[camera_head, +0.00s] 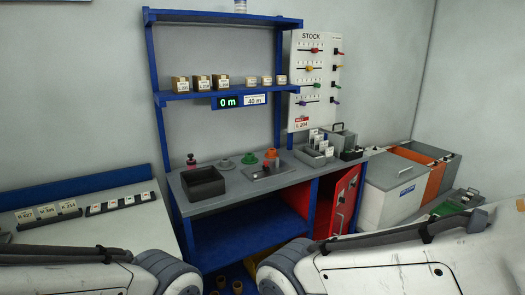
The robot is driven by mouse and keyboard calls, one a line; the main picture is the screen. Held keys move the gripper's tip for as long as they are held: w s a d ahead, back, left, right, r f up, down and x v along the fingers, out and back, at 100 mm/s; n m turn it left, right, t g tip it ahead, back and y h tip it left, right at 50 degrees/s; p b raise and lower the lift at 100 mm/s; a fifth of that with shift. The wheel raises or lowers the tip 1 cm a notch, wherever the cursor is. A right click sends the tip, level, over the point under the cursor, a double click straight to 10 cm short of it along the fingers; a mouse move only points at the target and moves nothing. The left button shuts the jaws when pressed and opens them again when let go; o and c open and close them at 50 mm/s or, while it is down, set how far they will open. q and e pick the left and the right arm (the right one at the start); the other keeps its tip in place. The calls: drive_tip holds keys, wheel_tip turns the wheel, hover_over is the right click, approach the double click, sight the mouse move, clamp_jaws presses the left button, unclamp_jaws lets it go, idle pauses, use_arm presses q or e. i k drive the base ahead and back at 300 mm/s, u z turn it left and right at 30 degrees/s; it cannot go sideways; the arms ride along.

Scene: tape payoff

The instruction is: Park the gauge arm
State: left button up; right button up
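A blue-framed workbench (236,183) stands against the back wall. A small grey plate device (262,171) sits on its top, with an orange upright piece (271,154) and small dark parts on it. I cannot make out which part is the gauge arm or how it is set. A green round piece (249,159) and a grey-green one (225,164) stand to its left. A display (229,102) under the shelf reads "0 m", beside a "40 m" label (255,99). My white arm links fill the bottom left and bottom right. Neither gripper shows.
A black open tray (203,184) and a pink-and-dark bottle (191,161) are on the bench's left. Labelled boxes (201,83) stand on the shelf. A red cabinet door (343,201) stands open at front right. White and orange bins (391,188) are farther right.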

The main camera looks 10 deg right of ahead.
sight(265, 167)
drive_tip(key=i, duration=1.05)
drive_tip(key=z, duration=1)
drive_tip(key=i, duration=1.6)
drive_tip(key=u, duration=2.2)
